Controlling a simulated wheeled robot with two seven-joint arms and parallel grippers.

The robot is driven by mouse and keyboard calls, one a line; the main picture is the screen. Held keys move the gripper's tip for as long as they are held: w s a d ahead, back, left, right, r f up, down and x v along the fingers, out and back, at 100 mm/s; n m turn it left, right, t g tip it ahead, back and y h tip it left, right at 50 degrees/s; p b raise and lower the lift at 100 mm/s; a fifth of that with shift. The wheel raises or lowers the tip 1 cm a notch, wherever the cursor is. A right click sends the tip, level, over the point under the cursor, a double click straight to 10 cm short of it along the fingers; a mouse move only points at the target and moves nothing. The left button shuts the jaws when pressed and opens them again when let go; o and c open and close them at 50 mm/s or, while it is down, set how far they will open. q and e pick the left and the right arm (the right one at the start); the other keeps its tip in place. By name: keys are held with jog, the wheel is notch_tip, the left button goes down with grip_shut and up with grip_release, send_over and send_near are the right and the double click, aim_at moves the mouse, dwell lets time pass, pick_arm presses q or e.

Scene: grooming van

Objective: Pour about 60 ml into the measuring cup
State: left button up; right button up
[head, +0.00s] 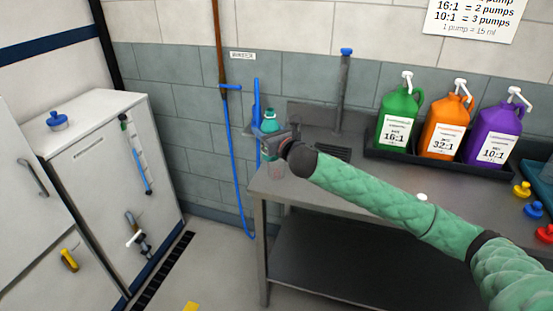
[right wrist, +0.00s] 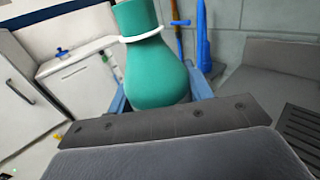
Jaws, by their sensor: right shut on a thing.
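My right gripper (head: 272,146) is shut on a teal bottle (head: 269,125) over the left end of the steel table. The bottle looks roughly upright, with a narrower neck and a white ring around it. In the right wrist view the bottle (right wrist: 150,75) fills the upper middle, and its lower part is hidden behind the gripper. A faint pinkish, see-through shape (head: 275,171) shows just below the gripper. I cannot tell whether it is the measuring cup or part of something held. My left gripper is not in view.
Green (head: 397,122), orange (head: 446,127) and purple (head: 494,133) pump jugs stand in a dark tray at the table's back. Coloured caps lie at the right. A blue hose (head: 237,170) hangs on the wall left of the table. A white cabinet (head: 105,160) stands left.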

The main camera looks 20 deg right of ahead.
jog(key=shift+w+d+r+n+g+y, duration=1.1)
jog(key=shift+w+d+n+y, duration=0.55)
jog(key=shift+w+y, duration=1.35)
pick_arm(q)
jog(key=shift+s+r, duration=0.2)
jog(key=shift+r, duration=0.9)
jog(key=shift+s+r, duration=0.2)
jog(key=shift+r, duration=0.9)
pick_arm(e)
jog(key=w+d+f+n+g+y, duration=0.1)
jog(key=d+f+n+g+y, duration=0.3)
jog(key=f, duration=0.6)
jog(key=shift+w+d+f+n+g+y, duration=0.25)
jog(key=shift+n+g+y, duration=0.25)
jog(key=shift+n+g, duration=0.5)
jog(key=shift+s, duration=0.1)
